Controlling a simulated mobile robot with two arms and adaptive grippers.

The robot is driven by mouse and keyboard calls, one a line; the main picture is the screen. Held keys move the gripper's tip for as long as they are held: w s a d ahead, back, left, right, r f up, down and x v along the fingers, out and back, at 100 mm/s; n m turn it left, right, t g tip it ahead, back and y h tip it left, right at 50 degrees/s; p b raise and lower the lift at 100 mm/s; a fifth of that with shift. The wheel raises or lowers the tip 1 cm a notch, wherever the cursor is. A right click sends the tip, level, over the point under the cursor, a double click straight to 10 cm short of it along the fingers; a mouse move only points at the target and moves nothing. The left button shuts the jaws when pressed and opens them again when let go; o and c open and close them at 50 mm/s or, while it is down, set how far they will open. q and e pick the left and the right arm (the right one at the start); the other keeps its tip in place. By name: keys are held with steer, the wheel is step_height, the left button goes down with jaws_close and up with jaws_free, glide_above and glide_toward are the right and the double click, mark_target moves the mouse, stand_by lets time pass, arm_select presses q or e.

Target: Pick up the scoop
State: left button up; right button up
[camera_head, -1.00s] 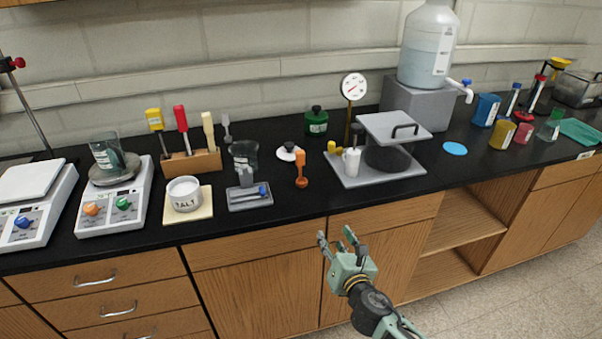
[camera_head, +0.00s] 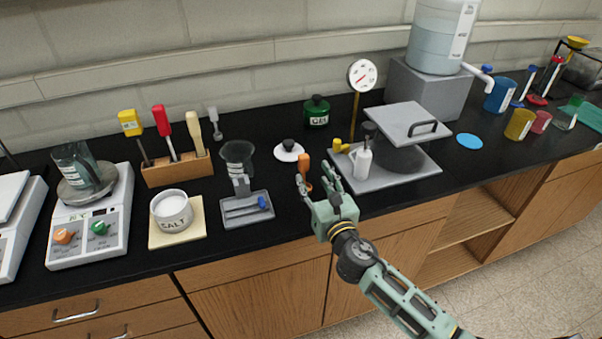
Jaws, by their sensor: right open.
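An orange scoop (camera_head: 304,164) is on the black counter, right of the white dish with a black knob. Its handle points to the back and its lower end is partly hidden by my fingers. My right gripper (camera_head: 316,178) is over the counter's front edge, with its fingers open and pointing at the scoop. One fingertip shows just left of the scoop's lower end and the other to its right. I cannot tell whether they touch it. My left gripper is not in view.
A grey plate (camera_head: 385,184) with a white bottle (camera_head: 361,164) stands close to the right of the fingers. A grey tray (camera_head: 237,216) with a blue-ended tool lies to the left. A white dish (camera_head: 289,151) and a green bottle (camera_head: 316,111) stand behind.

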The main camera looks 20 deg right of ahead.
mark_target(305, 167)
steer(key=w, duration=0.2)
steer(key=w+r, duration=0.1)
steer(key=shift+a+p, duration=0.3)
steer(key=shift+p, duration=0.1)
steer(key=w, duration=0.2)
steer(key=shift+w+a+f, duration=0.15)
steer(key=shift+w+f, duration=0.1)
steer(key=shift+w, duration=0.4)
steer(key=c, duration=0.7)
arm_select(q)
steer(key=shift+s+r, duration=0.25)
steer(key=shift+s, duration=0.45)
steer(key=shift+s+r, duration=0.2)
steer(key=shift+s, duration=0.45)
arm_select(e)
jaws_close()
